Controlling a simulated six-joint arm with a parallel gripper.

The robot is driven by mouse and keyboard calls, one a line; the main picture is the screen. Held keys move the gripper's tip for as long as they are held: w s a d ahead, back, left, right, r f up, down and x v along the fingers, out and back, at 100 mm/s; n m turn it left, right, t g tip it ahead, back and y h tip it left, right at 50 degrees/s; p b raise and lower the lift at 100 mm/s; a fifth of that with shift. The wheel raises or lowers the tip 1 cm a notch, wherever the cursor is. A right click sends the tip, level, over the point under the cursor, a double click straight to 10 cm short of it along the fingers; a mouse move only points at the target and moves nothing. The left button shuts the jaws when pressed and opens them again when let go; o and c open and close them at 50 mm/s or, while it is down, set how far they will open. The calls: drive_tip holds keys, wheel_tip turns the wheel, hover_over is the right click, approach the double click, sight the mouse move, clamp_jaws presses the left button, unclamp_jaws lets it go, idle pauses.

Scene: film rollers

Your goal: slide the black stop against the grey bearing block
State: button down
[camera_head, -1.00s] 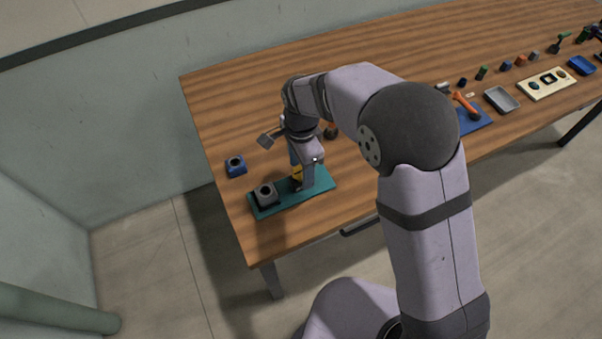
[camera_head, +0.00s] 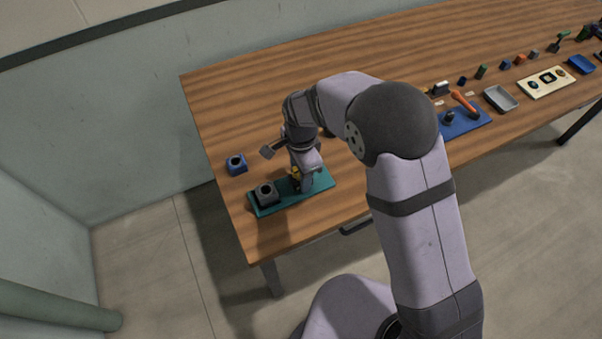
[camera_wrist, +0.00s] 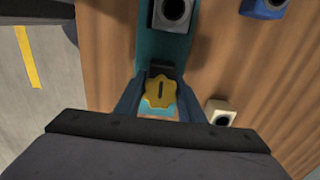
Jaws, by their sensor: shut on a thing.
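The black stop (camera_wrist: 161,70) stands on the teal base plate (camera_wrist: 152,46), with a yellow lobed knob (camera_wrist: 159,92) facing the wrist camera. My gripper (camera_wrist: 158,86) is shut on the stop, one blue finger on each side of the knob. The exact contact is partly hidden. The grey bearing block (camera_wrist: 156,18) with its round bore is farther along the plate, and bare teal shows between it and the stop. In the head view the bearing block (camera_head: 266,193) is at the plate's left end, with my gripper (camera_head: 299,186) to its right.
A blue holed block (camera_head: 236,165) stands behind the plate near the table's left edge. A pale holed block (camera_wrist: 221,112) is right of the fingers in the wrist view. Trays (camera_head: 500,99) and small parts are far right. The table's front edge is close to the plate.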

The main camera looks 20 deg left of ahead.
drive_tip(key=s+a, duration=0.3)
drive_tip(key=shift+s+a, duration=0.1)
drive_tip(key=shift+a, duration=0.05)
drive_tip(key=c, duration=1.3)
unclamp_jaws()
drive_tip(key=shift+r, duration=0.15)
wheel_tip(320, 180, up, 7)
drive_tip(key=shift+r+b, duration=0.1)
drive_tip(key=shift+b, duration=0.65)
